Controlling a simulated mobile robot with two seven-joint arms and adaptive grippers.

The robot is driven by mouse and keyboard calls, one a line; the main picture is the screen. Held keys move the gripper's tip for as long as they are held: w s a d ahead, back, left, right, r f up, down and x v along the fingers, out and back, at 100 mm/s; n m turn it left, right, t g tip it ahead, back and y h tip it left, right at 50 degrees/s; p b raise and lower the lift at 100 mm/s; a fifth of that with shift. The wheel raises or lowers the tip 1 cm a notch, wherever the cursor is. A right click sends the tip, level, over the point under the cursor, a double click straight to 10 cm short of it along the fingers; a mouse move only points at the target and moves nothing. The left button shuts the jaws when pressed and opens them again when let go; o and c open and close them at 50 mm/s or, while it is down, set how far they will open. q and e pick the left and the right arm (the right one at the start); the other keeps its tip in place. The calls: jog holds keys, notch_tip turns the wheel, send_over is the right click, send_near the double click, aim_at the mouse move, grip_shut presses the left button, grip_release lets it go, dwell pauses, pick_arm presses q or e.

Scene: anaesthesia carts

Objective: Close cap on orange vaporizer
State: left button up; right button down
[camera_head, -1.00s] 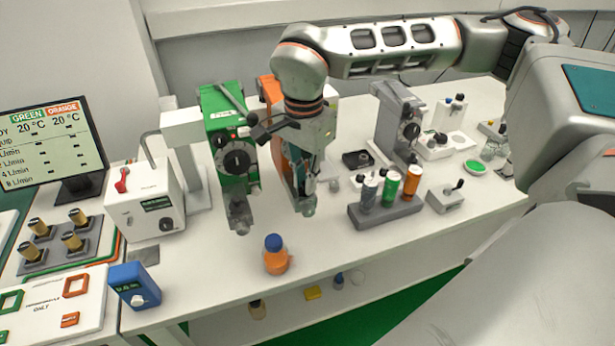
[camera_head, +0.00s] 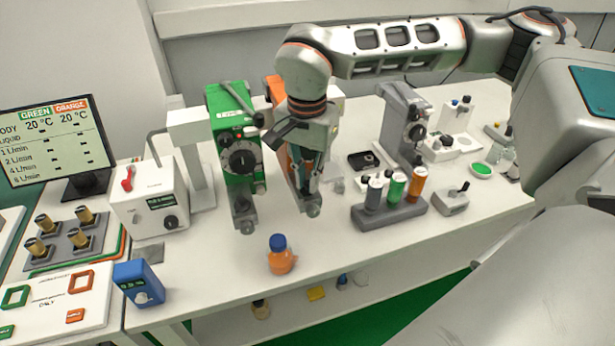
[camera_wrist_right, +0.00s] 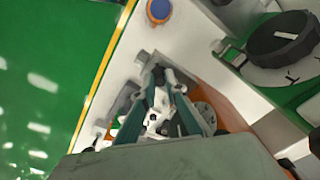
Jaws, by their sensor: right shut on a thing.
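The orange vaporizer (camera_head: 276,92) stands on the bench right of the green vaporizer (camera_head: 232,145), largely hidden by my right arm. Its grey filler spout (camera_head: 312,207) sticks out at the front below my gripper. My right gripper (camera_head: 306,180) points down at the vaporizer's front. In the wrist view, its teal fingers (camera_wrist_right: 162,103) are shut on a small pale part at the filler, seemingly the cap (camera_wrist_right: 155,118). The cap's exact position is mostly hidden by the fingers. The orange body (camera_wrist_right: 226,104) shows behind them. My left gripper is not in view.
An orange bottle with a blue cap (camera_head: 281,256) stands near the bench's front edge. A grey rack (camera_head: 389,213) with several bottles is to the right, before a grey vaporizer (camera_head: 405,120). A white box (camera_head: 150,200) and monitor (camera_head: 50,142) are left. The front bench strip is mostly clear.

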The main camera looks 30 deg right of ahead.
aim_at(307, 192)
jog(key=c, duration=2)
grip_release()
jog(key=shift+c, duration=0.2)
notch_tip(307, 192, up, 12)
jog(key=shift+s+a, duration=0.25)
jog(key=shift+s, duration=0.1)
